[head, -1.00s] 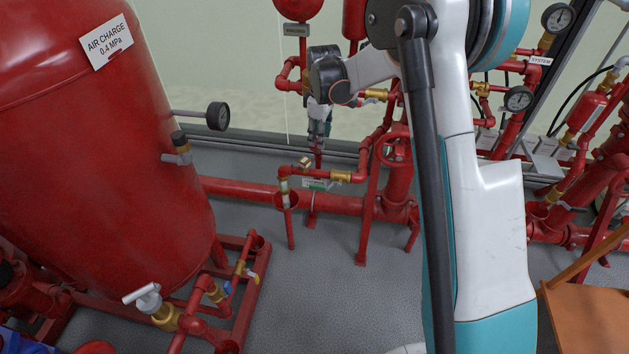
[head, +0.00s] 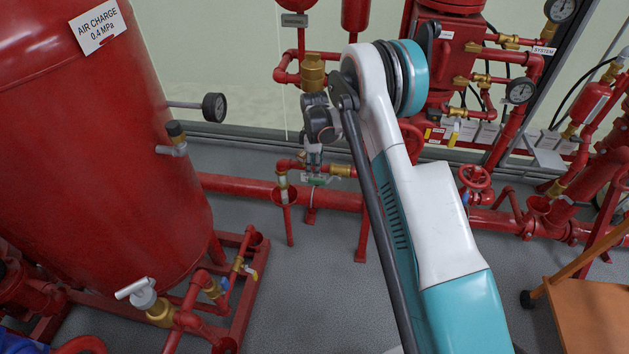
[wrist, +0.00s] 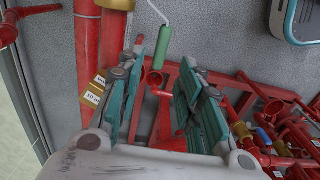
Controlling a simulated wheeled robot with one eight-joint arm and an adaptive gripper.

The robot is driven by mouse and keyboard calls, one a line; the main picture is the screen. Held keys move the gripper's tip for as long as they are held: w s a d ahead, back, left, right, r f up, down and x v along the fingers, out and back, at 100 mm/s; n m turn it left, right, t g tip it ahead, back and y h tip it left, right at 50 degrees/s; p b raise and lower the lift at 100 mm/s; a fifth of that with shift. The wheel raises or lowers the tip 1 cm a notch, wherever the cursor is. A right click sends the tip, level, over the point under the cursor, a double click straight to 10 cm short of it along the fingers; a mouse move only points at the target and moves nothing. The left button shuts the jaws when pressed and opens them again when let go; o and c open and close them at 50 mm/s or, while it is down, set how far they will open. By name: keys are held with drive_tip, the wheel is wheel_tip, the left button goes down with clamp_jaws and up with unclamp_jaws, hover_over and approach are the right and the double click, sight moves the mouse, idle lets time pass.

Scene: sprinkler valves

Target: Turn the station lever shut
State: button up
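A lever with a green grip (wrist: 163,47) on a thin metal rod shows at the top centre of the wrist view, just beyond my fingertips. I take it to be the station lever. In the head view a small green part (head: 318,180) shows on the low red and brass pipework, partly hidden by my gripper (head: 314,160). In the wrist view my gripper (wrist: 157,70) is open, with teal fingers apart and nothing held between them. Its fingers point toward the lever, which appears apart from them.
A large red tank (head: 90,150) fills the left, with a gauge (head: 214,107) and a white-handled valve (head: 138,291) on it. Red pipes run along the wall. A red handwheel (head: 474,178) is at right. An orange-brown wooden piece (head: 590,310) stands at lower right.

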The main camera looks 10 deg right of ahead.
sight(314, 179)
wheel_tip(314, 179, down, 6)
drive_tip(key=shift+f+b, duration=0.2)
drive_tip(key=shift+b, duration=0.75)
clamp_jaws()
